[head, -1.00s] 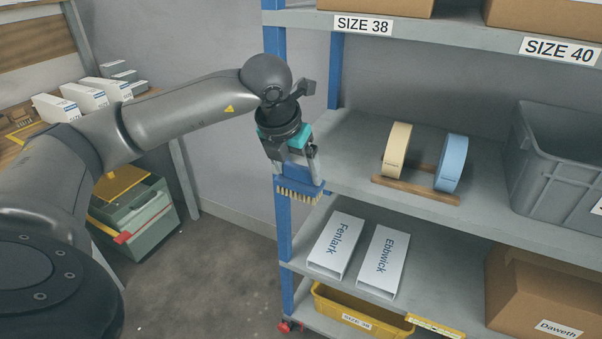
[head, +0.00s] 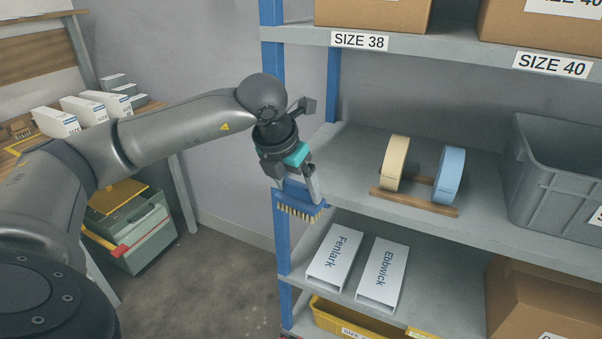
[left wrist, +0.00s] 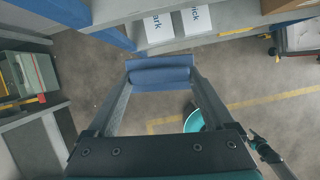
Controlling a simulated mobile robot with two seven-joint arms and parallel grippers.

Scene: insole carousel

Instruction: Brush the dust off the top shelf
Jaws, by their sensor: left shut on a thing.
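My left gripper (head: 294,190) is shut on a blue brush (head: 302,202) with pale bristles pointing down. The brush is in front of the left post of the blue and grey shelf rack, near the left front corner of the middle visible shelf (head: 345,185). In the left wrist view, the brush's blue handle (left wrist: 160,74) lies across between the two fingers. The upper shelf (head: 450,45), with labels SIZE 38 and SIZE 40, is higher than the brush. No dust is clear to see.
The middle shelf holds two rolls, cream (head: 394,163) and blue (head: 449,175), on a wooden stand, and a grey bin (head: 560,185). White boxes (head: 336,258) lie on the shelf below. A workbench with white boxes (head: 85,112) stands at the left.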

